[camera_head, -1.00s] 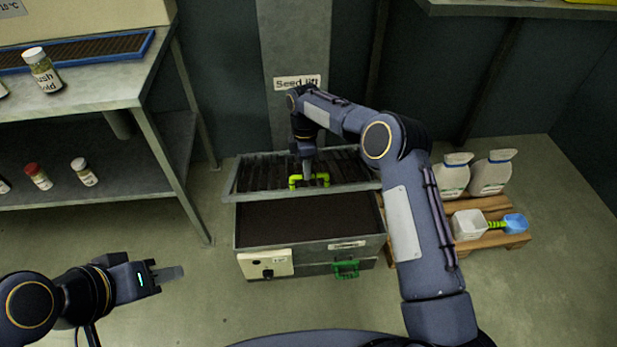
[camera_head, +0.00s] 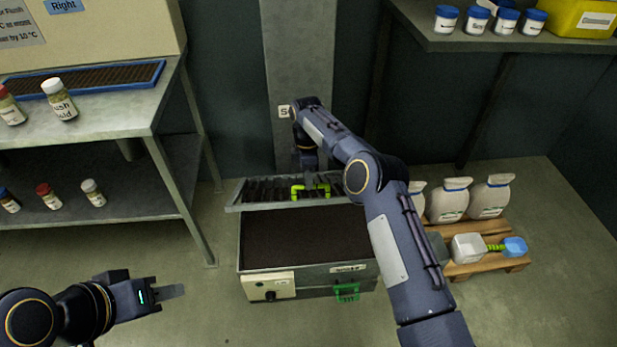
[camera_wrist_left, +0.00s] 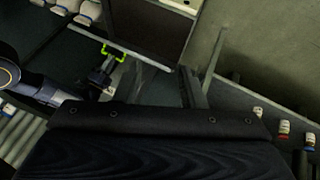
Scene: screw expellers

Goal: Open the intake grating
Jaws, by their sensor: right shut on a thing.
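The intake grating (camera_head: 262,191) is a dark slatted panel in a grey frame, raised and tilted at the back of the grey box (camera_head: 312,279). The box's wide dark opening (camera_head: 305,238) shows in front of it. My right gripper (camera_head: 310,184) is shut on the grating's yellow-green handle (camera_head: 325,189), and its fingertips are partly hidden. My left gripper (camera_head: 168,292) is empty, low at the left and well apart from the box. Its two fingers look apart in the left wrist view (camera_wrist_left: 172,88). The yellow-green handle also shows there (camera_wrist_left: 116,51).
A grey metal table (camera_head: 125,118) with bottles stands at the left. A green handle (camera_head: 346,291) is on the box front. The floor before the box is clear.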

